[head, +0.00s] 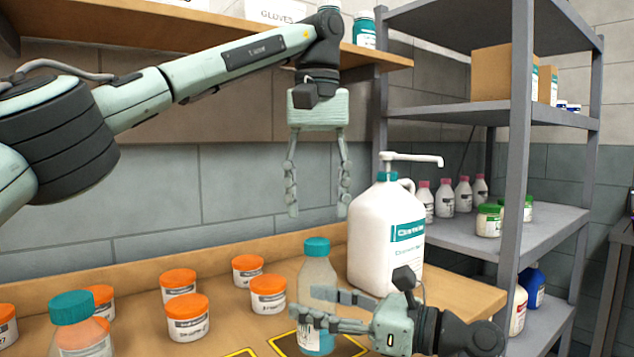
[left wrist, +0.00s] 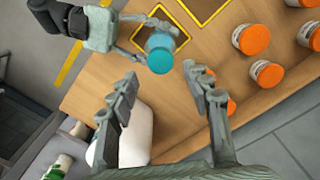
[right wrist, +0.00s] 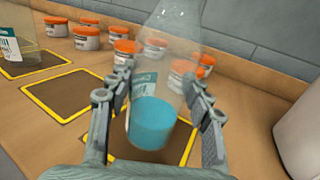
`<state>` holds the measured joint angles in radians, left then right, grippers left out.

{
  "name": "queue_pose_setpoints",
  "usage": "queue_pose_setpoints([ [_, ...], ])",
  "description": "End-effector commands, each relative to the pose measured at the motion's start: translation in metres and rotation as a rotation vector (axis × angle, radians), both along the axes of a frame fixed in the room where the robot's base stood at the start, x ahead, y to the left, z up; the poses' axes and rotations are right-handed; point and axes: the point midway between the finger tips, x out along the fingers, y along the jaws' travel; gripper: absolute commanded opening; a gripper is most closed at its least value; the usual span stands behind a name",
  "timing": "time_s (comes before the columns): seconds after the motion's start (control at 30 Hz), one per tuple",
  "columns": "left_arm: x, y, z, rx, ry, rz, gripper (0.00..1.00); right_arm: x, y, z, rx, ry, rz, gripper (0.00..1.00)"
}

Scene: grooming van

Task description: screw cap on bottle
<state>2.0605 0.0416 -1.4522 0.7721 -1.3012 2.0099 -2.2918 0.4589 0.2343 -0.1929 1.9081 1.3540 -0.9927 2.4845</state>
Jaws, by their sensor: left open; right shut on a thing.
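A clear bottle (head: 318,272) stands upright at a yellow-edged dark square, with blue liquid in its bottom in the right wrist view (right wrist: 152,122). A teal cap (head: 317,247) sits on its top; I cannot tell how tight it is. My right gripper (head: 325,307) is shut around the bottle's body from the right. My left gripper (head: 318,212) is open and empty, pointing down above the cap and apart from it. In the left wrist view the cap (left wrist: 160,52) shows just beyond the open fingers. The cap is out of the right wrist view.
A white pump jug (head: 385,235) stands close behind the bottle on the right. Several orange-lidded jars (head: 187,318) stand to the left. Another teal-capped bottle (head: 82,325) is at the front left. A wooden shelf (head: 150,28) hangs above; a grey rack (head: 520,150) stands right.

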Motion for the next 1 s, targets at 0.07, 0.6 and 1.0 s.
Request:
queue_pose_setpoints([
  [0.07,0.000,0.000,0.002,0.002,0.000,0.209,0.49,0.000,0.000,0.000,0.000,0.001,0.000,0.00],
  [0.6,0.000,0.000,0.013,0.010,-0.001,1.663,0.49,0.000,0.000,0.000,0.000,0.001,0.000,0.00],
  [1.0,0.000,0.000,0.022,0.009,-0.003,2.731,0.49,0.000,0.000,0.000,0.000,0.001,0.000,0.00],
])
